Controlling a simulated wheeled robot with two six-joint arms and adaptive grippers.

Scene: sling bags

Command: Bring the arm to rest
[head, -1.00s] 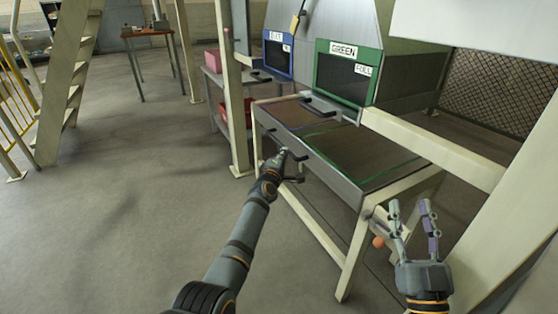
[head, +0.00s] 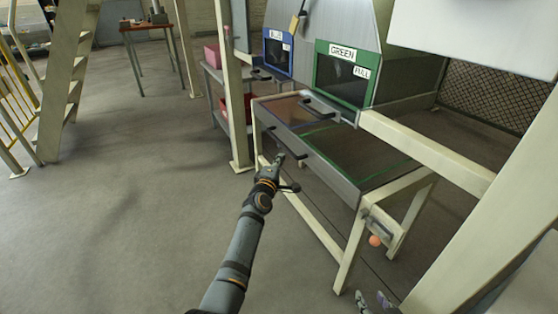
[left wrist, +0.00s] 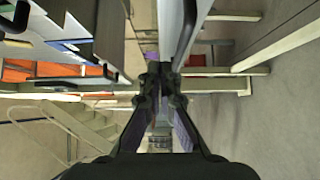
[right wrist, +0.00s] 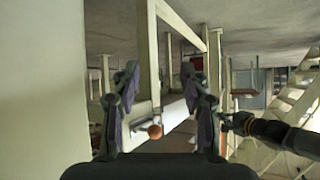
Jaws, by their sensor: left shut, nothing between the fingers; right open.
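My left gripper (head: 278,160) is shut and empty beside the front of the workbench (head: 330,190), close to a dark drawer handle (head: 288,144). In the left wrist view its fingers (left wrist: 160,80) are together; whether they touch the bench I cannot tell. My right gripper (head: 373,300) shows only its fingertips at the bottom edge of the head view, right of the bench leg. In the right wrist view its fingers (right wrist: 160,90) are spread with nothing held between them.
A green-framed box marked GREEN and FULL (head: 345,75) and a blue-framed box (head: 279,54) stand behind the bench. An orange ball-shaped knob (head: 375,241) is on the bench's right side. A pale post (head: 490,200) stands at the right.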

